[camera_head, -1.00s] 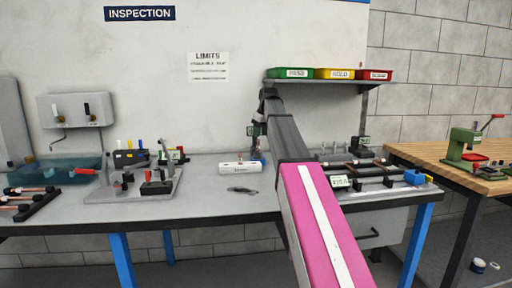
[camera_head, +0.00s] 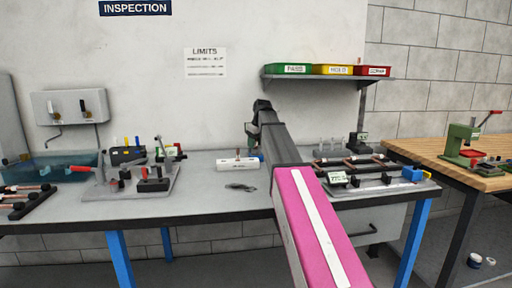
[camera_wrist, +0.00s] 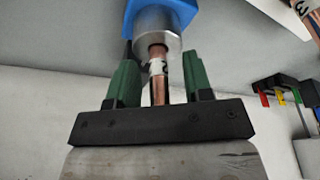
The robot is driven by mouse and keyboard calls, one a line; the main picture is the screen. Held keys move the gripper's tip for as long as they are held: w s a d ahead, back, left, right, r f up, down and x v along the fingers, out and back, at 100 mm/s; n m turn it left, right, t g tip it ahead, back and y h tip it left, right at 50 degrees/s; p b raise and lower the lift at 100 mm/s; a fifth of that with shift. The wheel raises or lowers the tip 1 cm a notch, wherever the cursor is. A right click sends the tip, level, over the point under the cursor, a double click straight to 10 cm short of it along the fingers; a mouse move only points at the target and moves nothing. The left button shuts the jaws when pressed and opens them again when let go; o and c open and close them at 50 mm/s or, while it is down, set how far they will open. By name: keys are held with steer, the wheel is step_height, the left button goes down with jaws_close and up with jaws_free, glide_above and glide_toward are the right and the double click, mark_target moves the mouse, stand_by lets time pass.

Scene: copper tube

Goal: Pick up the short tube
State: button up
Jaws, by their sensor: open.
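In the wrist view, a short copper tube (camera_wrist: 158,84) with a white marked band stands between the two green fingers of my gripper (camera_wrist: 158,78). The fingers are apart, with a gap visible on both sides of the tube. The tube's far end meets a silver metal cylinder on a blue body (camera_wrist: 153,22); I cannot tell how far it goes in. In the head view, my gripper (camera_head: 253,136) is small, above the bench behind a white block (camera_head: 238,165), and the tube at it is too small to tell apart.
A grey shelf with green, yellow and red bins (camera_head: 331,70) hangs behind on the right. A dark flat item (camera_head: 240,187) lies in front of the block.

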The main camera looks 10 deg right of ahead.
steer(key=c, duration=0.8)
jaws_close()
steer(key=shift+r, duration=0.2)
